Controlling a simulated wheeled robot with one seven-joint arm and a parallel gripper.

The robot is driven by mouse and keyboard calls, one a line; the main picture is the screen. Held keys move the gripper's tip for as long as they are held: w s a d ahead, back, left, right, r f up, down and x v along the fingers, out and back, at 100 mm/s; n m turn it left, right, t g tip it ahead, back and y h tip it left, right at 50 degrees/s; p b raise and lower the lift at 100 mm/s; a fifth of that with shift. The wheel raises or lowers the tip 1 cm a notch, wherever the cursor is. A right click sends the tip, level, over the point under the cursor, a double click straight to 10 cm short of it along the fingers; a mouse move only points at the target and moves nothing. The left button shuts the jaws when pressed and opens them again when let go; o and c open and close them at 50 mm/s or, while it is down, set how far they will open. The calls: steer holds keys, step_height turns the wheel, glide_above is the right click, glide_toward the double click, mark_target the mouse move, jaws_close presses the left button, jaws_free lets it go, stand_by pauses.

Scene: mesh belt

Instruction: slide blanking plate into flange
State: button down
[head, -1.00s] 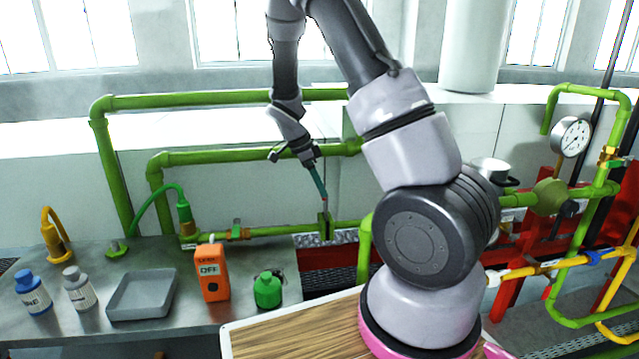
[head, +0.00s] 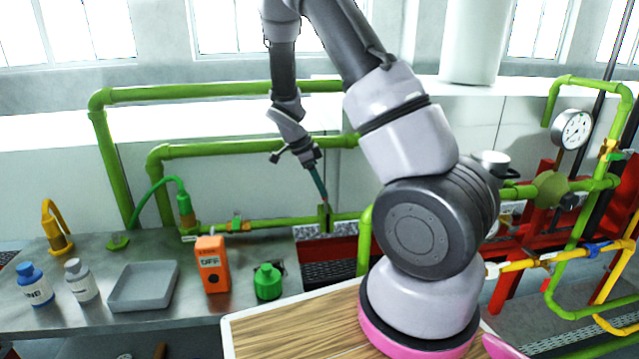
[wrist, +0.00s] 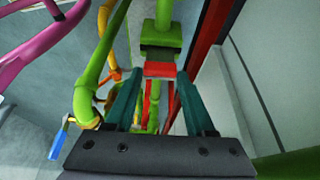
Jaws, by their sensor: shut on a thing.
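My gripper (head: 322,196) points down and slightly right, with long teal fingers. In the wrist view the fingers (wrist: 158,92) are on either side of a small red plate (wrist: 160,69), the blanking plate, held at their tips. The flange, a green slotted fitting on the low green pipe (head: 324,219), is directly below the fingertips in the head view. In the wrist view the dark flange face (wrist: 160,52) is just beyond the plate. The plate's lower edge is at or very near the flange; I cannot tell whether it is in the slot.
A green pipe (head: 230,93) runs behind my arm. An orange lockout box (head: 212,265), a green bottle (head: 267,282) and a grey tray (head: 143,287) stand on the metal bench at left. Red beams and a gauge (head: 572,130) are at right.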

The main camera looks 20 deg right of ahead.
steer(key=shift+f, duration=1.05)
steer(key=shift+c, duration=0.8)
jaws_free()
steer(key=v, duration=1)
steer(key=shift+r, duration=0.35)
